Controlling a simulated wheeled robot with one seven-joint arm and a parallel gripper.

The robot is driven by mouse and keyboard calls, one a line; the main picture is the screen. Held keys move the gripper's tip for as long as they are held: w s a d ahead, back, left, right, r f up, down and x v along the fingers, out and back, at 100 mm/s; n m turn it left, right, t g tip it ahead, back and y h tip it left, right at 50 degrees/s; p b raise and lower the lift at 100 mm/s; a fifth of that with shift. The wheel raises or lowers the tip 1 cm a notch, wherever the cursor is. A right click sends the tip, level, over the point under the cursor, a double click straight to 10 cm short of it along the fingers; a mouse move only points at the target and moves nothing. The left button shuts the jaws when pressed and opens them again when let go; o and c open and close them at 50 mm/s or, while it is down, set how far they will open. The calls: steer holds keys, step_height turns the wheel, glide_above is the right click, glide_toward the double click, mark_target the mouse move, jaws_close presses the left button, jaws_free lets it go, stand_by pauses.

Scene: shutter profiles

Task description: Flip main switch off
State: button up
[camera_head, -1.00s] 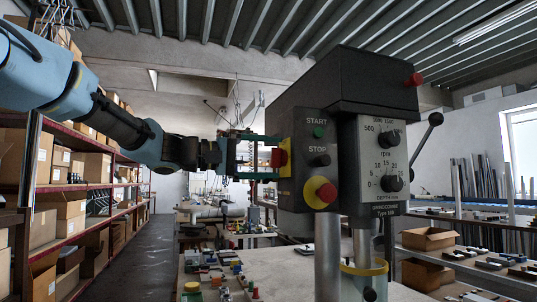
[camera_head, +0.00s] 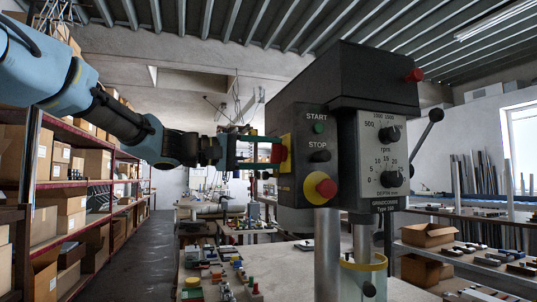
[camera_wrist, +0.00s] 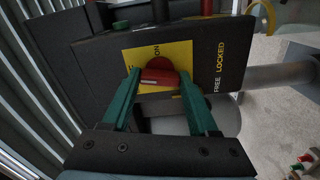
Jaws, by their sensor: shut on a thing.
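The main switch is a red rotary knob (camera_wrist: 158,74) on a yellow plate (camera_wrist: 178,62) on the side of the dark drill press. In the wrist view "ON" is readable beside the knob; another label is partly hidden behind the left finger. My gripper (camera_wrist: 160,84) is shut on the red knob, with one green finger on each side. In the head view the gripper (camera_head: 268,152) reaches the knob (camera_head: 277,153) from the left. The exact knob angle is hard to read.
The drill press (camera_head: 345,125) has START and STOP buttons, a red emergency button (camera_head: 326,188) on yellow, and dials. Below stands a workbench (camera_head: 300,262) with small parts. Shelves with boxes (camera_head: 70,205) line the left. "FREE" and "LOCKED" (camera_wrist: 220,67) show beside the plate.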

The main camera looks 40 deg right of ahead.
steer(key=shift+n+b, duration=0.6)
steer(key=shift+n, duration=0.8)
steer(key=o, duration=1.4)
steer(key=shift+a, duration=0.1)
steer(key=b+v, duration=0.4)
steer(key=v, duration=0.6)
steer(key=shift+w+a, duration=0.15)
steer(key=shift+a, duration=0.15)
